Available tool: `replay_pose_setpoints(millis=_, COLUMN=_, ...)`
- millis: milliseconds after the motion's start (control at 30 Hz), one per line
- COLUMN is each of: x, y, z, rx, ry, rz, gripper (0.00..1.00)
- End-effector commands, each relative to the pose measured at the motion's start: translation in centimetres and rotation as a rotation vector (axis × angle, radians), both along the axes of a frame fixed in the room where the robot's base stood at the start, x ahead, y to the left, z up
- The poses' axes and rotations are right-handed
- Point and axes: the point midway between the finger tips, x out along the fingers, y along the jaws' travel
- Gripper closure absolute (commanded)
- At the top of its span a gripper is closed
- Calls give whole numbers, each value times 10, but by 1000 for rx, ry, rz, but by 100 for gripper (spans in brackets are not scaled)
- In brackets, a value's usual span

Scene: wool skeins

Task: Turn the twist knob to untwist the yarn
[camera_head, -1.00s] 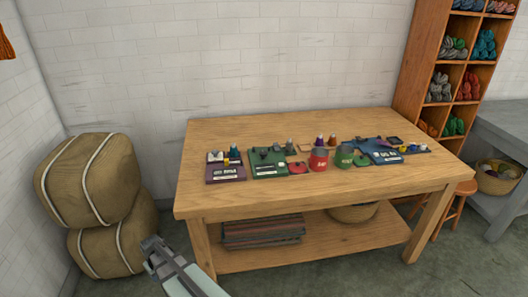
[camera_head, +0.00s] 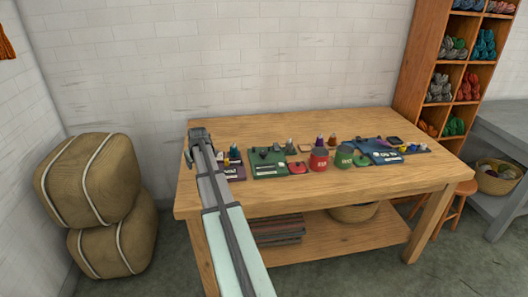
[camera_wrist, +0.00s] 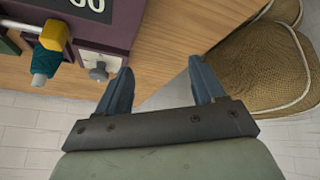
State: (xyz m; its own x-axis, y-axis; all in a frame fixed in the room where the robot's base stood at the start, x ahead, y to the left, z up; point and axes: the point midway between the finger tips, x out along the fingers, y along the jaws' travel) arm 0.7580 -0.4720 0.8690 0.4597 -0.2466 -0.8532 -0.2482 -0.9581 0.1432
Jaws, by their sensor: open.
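A purple device (camera_head: 236,172) stands at the left end of the wooden table; my arm covers part of it in the head view. In the wrist view the purple device (camera_wrist: 112,22) has a dark display, a yellow-and-teal part (camera_wrist: 50,48) and a small grey knob (camera_wrist: 98,72) on a pale panel. I cannot tell which part is the twist knob, and no yarn on the device is clear. My gripper (camera_wrist: 162,82) is open and empty, with one finger close beside the grey knob. In the head view my gripper (camera_head: 197,133) is at the device's left.
Right of the purple device on the table (camera_head: 300,122) are a green device (camera_head: 268,162), a red container (camera_head: 319,160), a green container (camera_head: 343,157) and a blue device (camera_head: 384,153). Wrapped bales (camera_head: 88,180) stand left of the table. The table's back strip is clear.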

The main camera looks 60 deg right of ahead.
Motion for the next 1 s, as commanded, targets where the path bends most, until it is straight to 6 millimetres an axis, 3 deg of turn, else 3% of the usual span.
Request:
replay_pose_setpoints(millis=33, x=-12, y=-27, z=9, rx=11, ry=8, rz=-21, gripper=32)
replay_pose_setpoints(millis=100, x=-30, y=-55, z=18, rx=29, ry=22, rz=-41, gripper=32)
replay_pose_setpoints(millis=300, x=-88, y=-132, z=46, rx=82, ry=53, rz=-90, gripper=32)
replay_pose_setpoints(millis=500, x=-151, y=-195, z=76, rx=133, ry=74, rz=-127, gripper=32)
replay_pose_setpoints(millis=733, x=-200, y=-234, z=98, rx=171, ry=84, rz=-145, gripper=32)
replay_pose_setpoints(millis=1000, x=-209, y=-243, z=94, rx=182, ry=86, rz=-148, gripper=32)
